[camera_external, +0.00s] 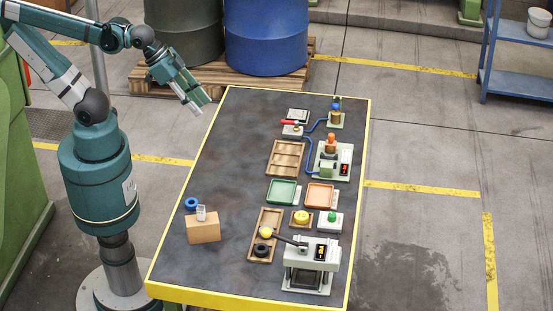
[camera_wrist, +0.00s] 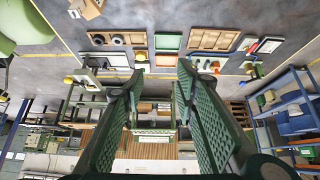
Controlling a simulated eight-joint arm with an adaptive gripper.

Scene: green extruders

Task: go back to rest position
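My gripper (camera_external: 195,104) hangs in the air near the far left corner of the table, close to the pallet, in the external view. In the wrist view its two green textured fingers (camera_wrist: 160,72) stand apart with nothing between them, so it is open and empty. My arm is raised and bent, with the gripper pointing down and right. The dark table (camera_external: 226,150) with yellow edges lies to the right of my arm, and its top also shows along the upper part of the wrist view (camera_wrist: 200,14).
The table carries a cardboard box (camera_external: 203,229), a green tray (camera_external: 283,192), an orange tray (camera_external: 319,195), wooden trays (camera_external: 285,159) and small machines (camera_external: 312,265). Blue (camera_external: 266,35) and dark green (camera_external: 185,29) barrels stand on a pallet (camera_external: 148,80) behind my gripper. The table's left part is mostly clear.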

